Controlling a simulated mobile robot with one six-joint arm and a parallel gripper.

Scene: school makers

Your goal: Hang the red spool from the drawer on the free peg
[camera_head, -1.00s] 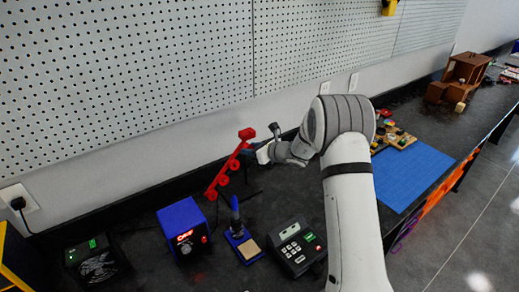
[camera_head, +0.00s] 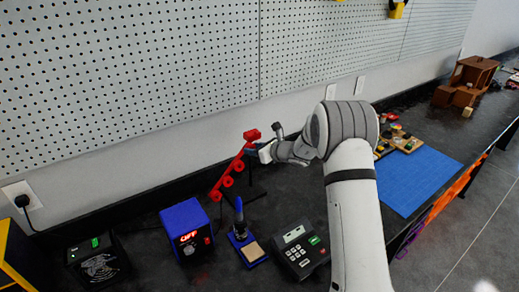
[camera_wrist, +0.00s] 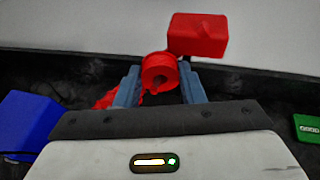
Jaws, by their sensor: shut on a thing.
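The red spool (camera_wrist: 158,72) is between the two grey-blue fingers of my gripper (camera_wrist: 157,88) in the wrist view. That block shows above and right of the spool in the wrist view (camera_wrist: 198,35). Red round shapes (camera_head: 227,181) sit lower along the rack. I cannot tell whether the held spool is on a peg.
A blue power unit (camera_head: 187,228), a soldering iron stand (camera_head: 240,236) and a grey keypad device (camera_head: 301,248) stand in front of the rack. The wall and pegboard (camera_head: 130,75) rise behind. A brown wooden drawer unit (camera_head: 472,74) is far right, beyond a blue mat (camera_head: 415,178).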

